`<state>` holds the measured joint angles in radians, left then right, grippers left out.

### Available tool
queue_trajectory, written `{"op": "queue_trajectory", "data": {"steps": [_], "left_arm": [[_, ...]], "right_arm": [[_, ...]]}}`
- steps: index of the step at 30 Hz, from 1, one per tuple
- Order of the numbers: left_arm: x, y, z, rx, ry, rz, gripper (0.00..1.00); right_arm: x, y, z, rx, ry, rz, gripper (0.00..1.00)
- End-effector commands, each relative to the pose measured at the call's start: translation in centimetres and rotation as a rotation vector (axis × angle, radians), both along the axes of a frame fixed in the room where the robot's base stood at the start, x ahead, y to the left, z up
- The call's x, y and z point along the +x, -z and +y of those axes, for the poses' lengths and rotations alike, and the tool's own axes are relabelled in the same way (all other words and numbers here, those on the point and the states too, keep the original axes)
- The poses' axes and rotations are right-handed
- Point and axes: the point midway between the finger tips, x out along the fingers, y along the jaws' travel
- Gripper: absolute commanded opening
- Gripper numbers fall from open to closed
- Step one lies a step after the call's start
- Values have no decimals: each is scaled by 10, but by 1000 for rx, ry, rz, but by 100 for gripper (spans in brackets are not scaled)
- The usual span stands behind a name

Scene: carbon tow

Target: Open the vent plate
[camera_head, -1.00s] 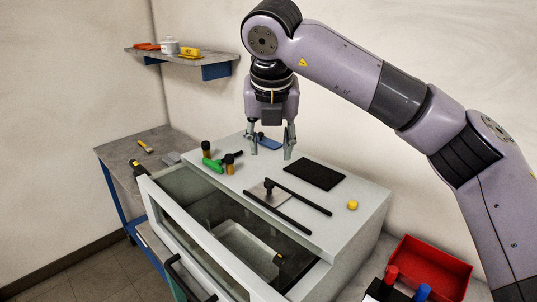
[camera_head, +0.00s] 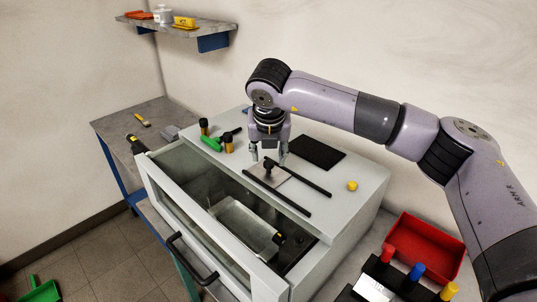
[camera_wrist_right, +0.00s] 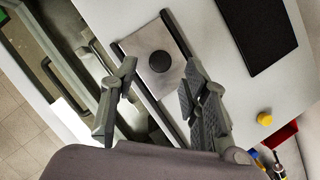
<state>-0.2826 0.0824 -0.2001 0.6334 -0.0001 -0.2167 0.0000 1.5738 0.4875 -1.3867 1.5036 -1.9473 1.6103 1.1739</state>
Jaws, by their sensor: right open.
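The vent plate (camera_head: 281,175) is a grey metal square with a round black knob (camera_head: 268,166), on the white cabinet top between two black rails (camera_head: 301,182). The plate (camera_wrist_right: 147,38) and knob (camera_wrist_right: 160,61) also show in the right wrist view. My right gripper (camera_head: 268,156) is open and points down just above the plate. In the right wrist view its fingers (camera_wrist_right: 161,70) appear on either side of the knob, with gaps; I cannot tell how far above it they are. My left gripper is out of view.
The cabinet (camera_head: 360,205) has an open-topped front bay with a metal tray (camera_head: 243,226) inside. A black pad (camera_head: 316,152), a yellow knob (camera_head: 352,185) and a green-handled tool (camera_head: 211,144) are on top. A red bin (camera_head: 425,247) stands at the right.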

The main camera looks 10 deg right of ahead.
Motion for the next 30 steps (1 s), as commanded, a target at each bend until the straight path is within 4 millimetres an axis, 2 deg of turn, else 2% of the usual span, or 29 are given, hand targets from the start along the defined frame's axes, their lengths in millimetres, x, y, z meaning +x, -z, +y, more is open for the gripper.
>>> {"op": "queue_trajectory", "data": {"steps": [3,7,12,17,30], "left_arm": [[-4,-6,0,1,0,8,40],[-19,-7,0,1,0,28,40],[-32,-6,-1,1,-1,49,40],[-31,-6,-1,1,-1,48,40],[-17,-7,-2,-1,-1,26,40]], "right_arm": [[6,15,-1,0,1,3,42],[11,26,-2,0,0,1,42],[12,30,-2,1,-1,0,42],[12,30,-2,1,-1,0,42],[12,30,-2,1,0,-1,14]]}}
